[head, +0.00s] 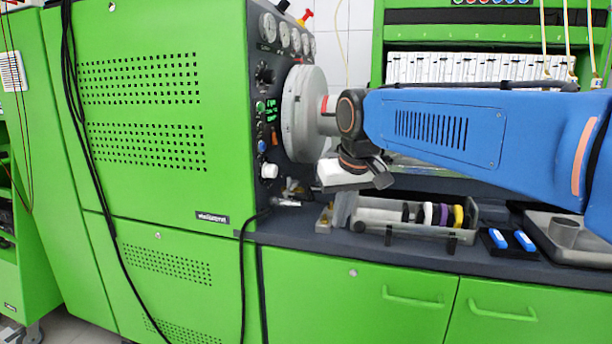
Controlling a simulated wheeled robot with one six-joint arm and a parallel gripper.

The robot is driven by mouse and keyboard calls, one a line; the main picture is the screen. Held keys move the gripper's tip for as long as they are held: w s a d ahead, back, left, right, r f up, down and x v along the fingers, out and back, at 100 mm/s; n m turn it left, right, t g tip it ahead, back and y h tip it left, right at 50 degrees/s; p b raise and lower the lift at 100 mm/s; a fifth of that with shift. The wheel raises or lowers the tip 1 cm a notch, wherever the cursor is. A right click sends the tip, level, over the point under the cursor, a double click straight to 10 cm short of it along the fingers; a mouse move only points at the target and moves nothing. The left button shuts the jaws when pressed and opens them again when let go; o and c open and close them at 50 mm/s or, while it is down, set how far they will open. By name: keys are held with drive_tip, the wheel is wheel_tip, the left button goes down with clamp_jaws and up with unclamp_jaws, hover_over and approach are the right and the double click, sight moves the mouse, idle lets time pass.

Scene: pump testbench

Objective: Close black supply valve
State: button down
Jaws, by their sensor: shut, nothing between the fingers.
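Two small parts stand on top of the green test bench at the upper edge of the head view: a black handle (283,6), cut close by the frame edge, and a red handle (305,17). A black knob (264,74) sits on the dark side panel below the gauges. I cannot tell for certain which black part is the supply valve.
The round grey drum (303,115) juts from the dark panel close to my wrist. Several gauges (283,34) line the panel top. A clear tube rack with coloured rings (428,214), a blue-and-black holder (508,240) and a metal tray (572,262) occupy the worktop.

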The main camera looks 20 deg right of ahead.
drive_tip(key=w+r, duration=0.6)
drive_tip(key=w, duration=0.6)
drive_tip(key=w+r+m, duration=0.1)
drive_tip(key=w+r, duration=0.4)
drive_tip(key=w, duration=0.7)
drive_tip(key=shift+w+d+r+g, duration=0.25)
drive_tip(key=shift+w+r+g, duration=0.05)
drive_tip(key=shift+w+r, duration=0.05)
wheel_tip(320, 180, down, 9)
drive_tip(key=shift+s+f, duration=0.2)
drive_tip(key=shift+s, duration=0.2)
